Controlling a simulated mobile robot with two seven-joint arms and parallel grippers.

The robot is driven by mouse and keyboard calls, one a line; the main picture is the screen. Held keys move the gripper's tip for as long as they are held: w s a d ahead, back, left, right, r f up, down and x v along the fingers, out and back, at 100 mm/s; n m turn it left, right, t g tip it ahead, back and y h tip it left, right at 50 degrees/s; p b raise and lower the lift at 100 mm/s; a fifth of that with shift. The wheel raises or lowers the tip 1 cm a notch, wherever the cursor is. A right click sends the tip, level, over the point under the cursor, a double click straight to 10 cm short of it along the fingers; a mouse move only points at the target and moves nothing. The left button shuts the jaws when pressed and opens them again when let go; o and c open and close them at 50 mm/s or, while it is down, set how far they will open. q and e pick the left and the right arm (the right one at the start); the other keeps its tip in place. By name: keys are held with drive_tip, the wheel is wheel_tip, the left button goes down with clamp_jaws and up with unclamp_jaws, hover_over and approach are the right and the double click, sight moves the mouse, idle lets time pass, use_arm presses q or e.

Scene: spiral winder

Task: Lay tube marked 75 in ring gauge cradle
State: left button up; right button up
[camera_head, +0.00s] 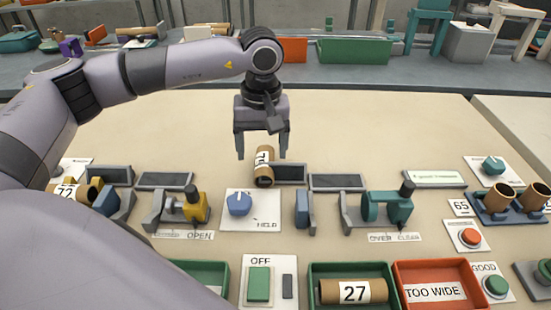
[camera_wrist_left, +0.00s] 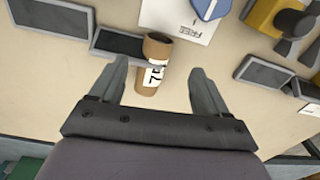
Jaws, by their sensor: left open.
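A brown cardboard tube (camera_head: 264,168) with a white label lies near the middle of the table, beside a grey-framed dark panel. Its sideways label seems to begin with 7, but I cannot read it all. In the left wrist view the tube (camera_wrist_left: 153,62) lies lengthwise ahead of the jaws, its near end reaching between the fingertips. My left gripper (camera_head: 261,157) is open and empty, its fingers on either side of the tube's far end in the head view. I cannot tell for sure which fixture is the ring gauge cradle. My right gripper is out of view.
A yellow clamp-like fixture (camera_head: 190,208) and a teal one (camera_head: 388,208) stand in front. A blue knob (camera_head: 239,204) sits between them. A blue rack (camera_head: 512,214) holds two tubes at right. A tube marked 27 (camera_head: 340,291) lies in a green tray. The table's back is clear.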

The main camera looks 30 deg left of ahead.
sight(264, 166)
use_arm(q)
drive_tip(key=shift+w+a+r+m, duration=0.1)
drive_tip(key=shift+w+a+m, duration=0.1)
drive_tip(key=shift+w+m, duration=0.25)
drive_tip(key=shift+f+p, duration=0.35)
drive_tip(key=shift+f, duration=3.15)
drive_tip(key=c, duration=1.2)
drive_tip(key=shift+r, duration=0.1)
